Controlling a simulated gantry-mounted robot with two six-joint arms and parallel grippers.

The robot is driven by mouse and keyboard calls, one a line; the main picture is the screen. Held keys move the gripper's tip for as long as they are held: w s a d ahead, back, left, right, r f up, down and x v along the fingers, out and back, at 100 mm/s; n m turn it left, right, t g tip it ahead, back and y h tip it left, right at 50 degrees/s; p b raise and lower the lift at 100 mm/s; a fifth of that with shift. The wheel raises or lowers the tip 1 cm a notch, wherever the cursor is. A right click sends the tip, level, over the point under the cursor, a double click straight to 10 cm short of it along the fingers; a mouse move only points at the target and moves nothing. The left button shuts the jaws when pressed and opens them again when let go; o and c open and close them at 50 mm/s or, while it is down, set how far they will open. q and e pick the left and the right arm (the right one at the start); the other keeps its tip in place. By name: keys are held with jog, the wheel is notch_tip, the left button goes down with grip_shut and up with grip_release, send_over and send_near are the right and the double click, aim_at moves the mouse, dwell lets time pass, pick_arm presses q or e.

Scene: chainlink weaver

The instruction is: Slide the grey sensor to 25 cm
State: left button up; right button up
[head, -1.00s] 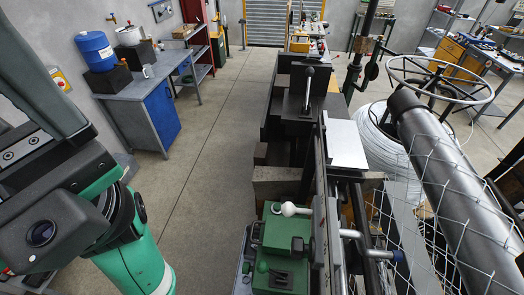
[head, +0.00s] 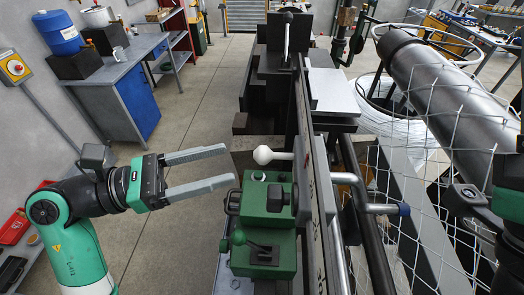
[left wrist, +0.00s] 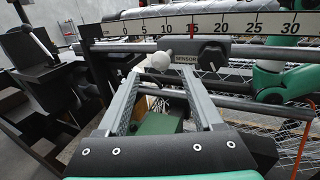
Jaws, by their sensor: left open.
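The grey sensor (left wrist: 185,57), labelled SENSOR, sits on the rail under a white scale (left wrist: 237,24) in the left wrist view.
A green machine housing (head: 265,235) with a small green lever (head: 238,238) lies below the rail. Wire mesh (head: 420,130) and a thick dark roller (head: 440,85) fill the right side.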

aim_at(262, 153)
pick_arm(q)
jog(key=p+x, duration=0.1)
jog(key=x, duration=0.7)
jog(key=shift+w+d, duration=0.1)
jog(key=shift+d, duration=0.2)
jog(key=shift+c, duration=0.3)
jog(key=c, duration=0.9)
jog(key=shift+a, duration=0.1)
grip_shut()
